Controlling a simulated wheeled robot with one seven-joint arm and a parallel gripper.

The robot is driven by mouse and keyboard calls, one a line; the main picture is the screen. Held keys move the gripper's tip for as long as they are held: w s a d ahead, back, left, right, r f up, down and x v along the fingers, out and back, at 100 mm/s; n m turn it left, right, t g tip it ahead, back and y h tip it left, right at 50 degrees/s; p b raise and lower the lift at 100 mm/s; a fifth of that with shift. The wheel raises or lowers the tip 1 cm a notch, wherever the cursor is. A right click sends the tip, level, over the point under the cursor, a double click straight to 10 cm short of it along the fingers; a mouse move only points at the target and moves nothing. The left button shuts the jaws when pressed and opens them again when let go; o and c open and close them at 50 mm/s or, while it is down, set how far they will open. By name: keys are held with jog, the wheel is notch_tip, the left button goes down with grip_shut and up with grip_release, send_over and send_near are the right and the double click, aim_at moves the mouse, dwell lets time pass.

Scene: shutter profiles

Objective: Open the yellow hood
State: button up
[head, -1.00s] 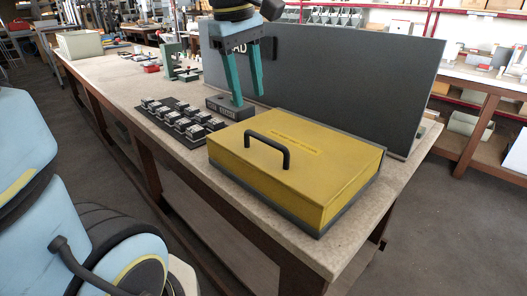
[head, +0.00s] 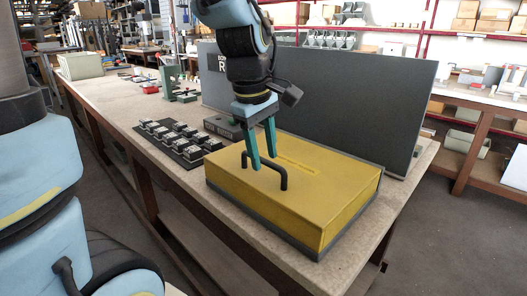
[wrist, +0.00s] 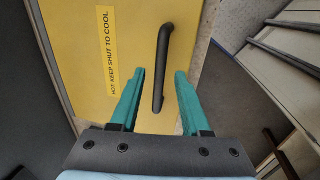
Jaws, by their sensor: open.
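The yellow hood (head: 315,190) is a flat box lid on a dark base at the near end of the bench, and it looks shut. It fills much of the wrist view (wrist: 75,35), with a label on it reading "HOT KEEP SHUT TO COOL". A black bar handle (head: 284,172) stands on its top; in the wrist view the handle (wrist: 160,65) lies between and beyond the fingertips. My gripper (head: 261,162) is open, pointing down over the hood at the handle. In the wrist view its teal fingers (wrist: 160,72) are on either side of the handle's line. Contact cannot be told.
A large dark panel (head: 350,100) stands upright behind the hood. A black tray of small metal parts (head: 178,140) lies left of the hood. A green fixture (head: 178,85) stands farther back. The bench top (head: 215,210) is bare along its front edge.

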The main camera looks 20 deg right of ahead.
grip_shut()
dwell(0.4)
dwell(1.1)
